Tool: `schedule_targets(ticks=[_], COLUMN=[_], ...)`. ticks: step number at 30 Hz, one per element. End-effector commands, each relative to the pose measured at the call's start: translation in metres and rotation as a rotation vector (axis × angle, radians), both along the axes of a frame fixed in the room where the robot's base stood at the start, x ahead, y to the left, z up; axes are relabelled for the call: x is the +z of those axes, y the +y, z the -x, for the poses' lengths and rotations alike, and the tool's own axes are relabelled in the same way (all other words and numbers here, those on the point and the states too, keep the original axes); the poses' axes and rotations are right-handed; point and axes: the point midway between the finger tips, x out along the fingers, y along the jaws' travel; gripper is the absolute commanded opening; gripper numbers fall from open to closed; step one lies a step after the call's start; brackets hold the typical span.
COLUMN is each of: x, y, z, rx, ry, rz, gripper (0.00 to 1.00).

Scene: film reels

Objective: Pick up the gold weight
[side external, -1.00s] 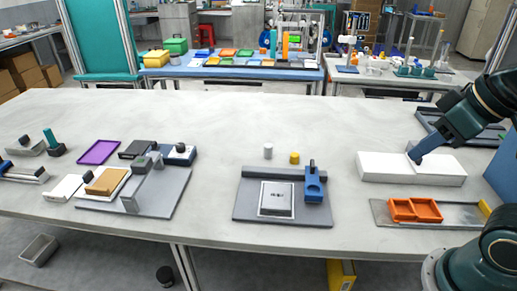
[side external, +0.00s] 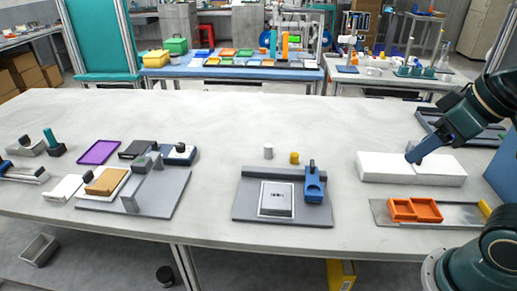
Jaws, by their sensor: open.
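The gold weight (side external: 294,158) is a small yellow cylinder standing upright on the light table, just behind the dark grey board. A silver-grey weight (side external: 268,151) stands to its left, apart from it. My gripper (side external: 411,158) is to the right of the gold weight, well apart from it, over or in front of the white block. It is open, with nothing seen in it. The far finger is partly hidden.
A grey board (side external: 243,205) with a blue holder (side external: 314,185) lies in front of the weights. A long white block (side external: 440,176) is near my gripper, and an orange tray (side external: 415,209) is in front of it. The table between weights and white block is clear.

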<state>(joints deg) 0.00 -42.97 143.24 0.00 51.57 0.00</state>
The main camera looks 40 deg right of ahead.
Motion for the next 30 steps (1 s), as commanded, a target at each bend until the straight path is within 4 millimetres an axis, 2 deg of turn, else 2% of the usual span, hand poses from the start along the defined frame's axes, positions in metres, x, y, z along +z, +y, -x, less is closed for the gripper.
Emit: schedule_targets(ticks=[5,11,17,21,30], x=[0.002,0.012,0.027,0.035,0.042], y=[0.0,0.003,0.006,0.007,-0.001], z=[-0.003,-0.02,-0.055,-0.085,-0.151], rx=[0.008,0.06,0.164,0.252,0.443], ry=[0.003,0.022,0.055,0.077,0.118], rz=[0.002,0.014,0.033,0.046,0.068], gripper=[0.54,0.54,0.54,0.54,0.54])
